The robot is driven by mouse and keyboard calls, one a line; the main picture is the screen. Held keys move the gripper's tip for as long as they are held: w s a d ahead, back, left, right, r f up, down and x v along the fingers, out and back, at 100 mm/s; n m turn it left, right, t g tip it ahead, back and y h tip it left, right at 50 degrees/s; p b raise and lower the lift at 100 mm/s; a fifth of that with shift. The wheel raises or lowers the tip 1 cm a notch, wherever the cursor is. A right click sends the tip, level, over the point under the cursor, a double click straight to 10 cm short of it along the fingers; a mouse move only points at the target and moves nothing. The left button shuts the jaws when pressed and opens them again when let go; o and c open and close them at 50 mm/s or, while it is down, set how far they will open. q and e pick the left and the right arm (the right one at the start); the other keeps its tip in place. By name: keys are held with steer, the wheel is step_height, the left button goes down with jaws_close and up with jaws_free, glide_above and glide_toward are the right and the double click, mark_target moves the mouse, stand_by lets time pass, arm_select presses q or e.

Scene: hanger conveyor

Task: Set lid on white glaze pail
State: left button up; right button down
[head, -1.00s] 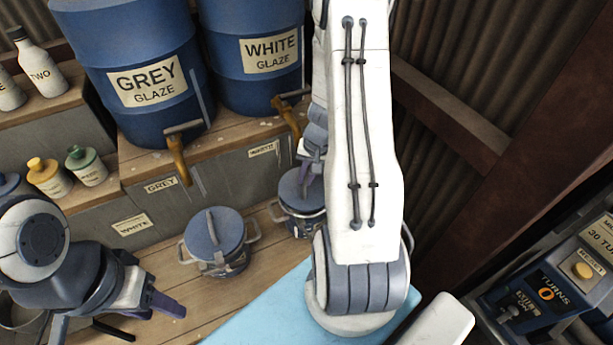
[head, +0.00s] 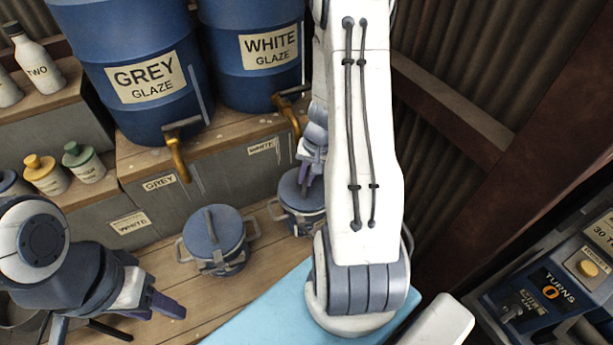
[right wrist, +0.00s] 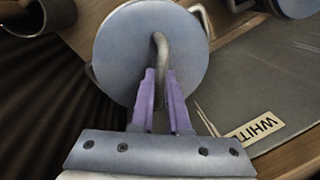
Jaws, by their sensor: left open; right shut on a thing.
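The white glaze pail (head: 303,224) stands on the wooden floor below the white glaze drum, partly hidden by my right arm. A round blue-grey lid (head: 290,188) is over its top. In the right wrist view the lid (right wrist: 125,60) is a flat disc with a bent bar handle (right wrist: 161,55). My right gripper (right wrist: 160,78) is shut on this handle. The lid looks level with the pail's rim, but I cannot tell whether it is fully seated. My left gripper (head: 150,316) is open and empty at the lower left, apart from the pails.
A second lidded pail (head: 213,262) stands to the left of the white glaze pail. The grey drum (head: 150,50) and white drum (head: 250,75) with taps sit on the bench behind. A turns counter panel (head: 550,300) is at the lower right.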

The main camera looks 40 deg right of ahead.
mark_target(313, 186)
steer(key=shift+f+b, duration=0.55)
steer(key=shift+b, duration=0.15)
stand_by(1.0)
steer(key=c, duration=1.1)
jaws_free()
steer(key=shift+c, duration=0.2)
steer(key=o, duration=0.6)
steer(key=shift+c, duration=0.2)
steer(key=shift+r, duration=0.1)
step_height(313, 186, up, 10)
steer(key=s+d+p, duration=0.1)
steer(key=shift+s+d, duration=0.15)
steer(key=shift+s, duration=0.1)
steer(key=shift+r, duration=0.1)
